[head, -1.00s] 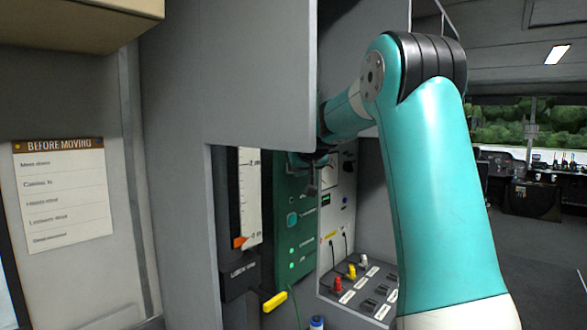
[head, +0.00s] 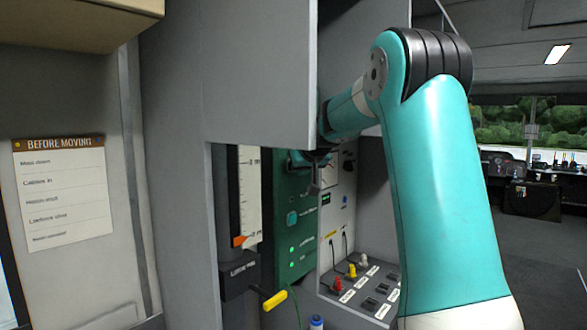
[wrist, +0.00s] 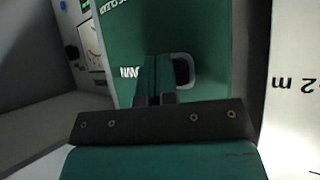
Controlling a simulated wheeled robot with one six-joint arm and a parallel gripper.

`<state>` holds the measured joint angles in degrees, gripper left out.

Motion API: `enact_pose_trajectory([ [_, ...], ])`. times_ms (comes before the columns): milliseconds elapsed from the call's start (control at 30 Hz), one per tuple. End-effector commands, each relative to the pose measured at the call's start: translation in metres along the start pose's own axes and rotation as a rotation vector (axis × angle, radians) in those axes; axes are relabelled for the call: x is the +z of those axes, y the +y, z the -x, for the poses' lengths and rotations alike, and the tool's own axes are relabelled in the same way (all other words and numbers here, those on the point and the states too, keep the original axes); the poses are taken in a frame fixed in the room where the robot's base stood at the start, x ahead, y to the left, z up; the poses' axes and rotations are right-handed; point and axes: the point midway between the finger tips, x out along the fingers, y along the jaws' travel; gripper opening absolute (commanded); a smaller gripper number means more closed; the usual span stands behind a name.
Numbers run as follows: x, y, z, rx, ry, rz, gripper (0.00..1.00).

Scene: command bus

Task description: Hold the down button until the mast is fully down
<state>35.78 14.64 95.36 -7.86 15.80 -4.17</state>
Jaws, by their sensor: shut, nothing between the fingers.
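My gripper (wrist: 158,62) is shut and empty in the wrist view, in front of the green panel. A button with a pale grey rim (wrist: 184,68) shows beside the fingers and is partly covered by them. Whether they touch it cannot be told. In the head view, the cabinet wall partly hides my gripper.
A grey cabinet panel (head: 235,70) hangs in front of the upper controls. A yellow handle (head: 275,300) sticks out at the lower left. A shelf (head: 345,305) with red, yellow and white plugs lies below right. A checklist (head: 65,195) hangs at left.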

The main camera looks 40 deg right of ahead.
Motion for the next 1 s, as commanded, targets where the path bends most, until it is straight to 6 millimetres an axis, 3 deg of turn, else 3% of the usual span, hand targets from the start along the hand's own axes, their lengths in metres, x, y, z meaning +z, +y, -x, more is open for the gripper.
enact_pose_trajectory([
  [567,0.009,0.008,0.009,0.001,-0.001,-0.001,0.0],
  [1000,0.03,0.029,0.038,0.002,-0.001,-0.001,0.0],
])
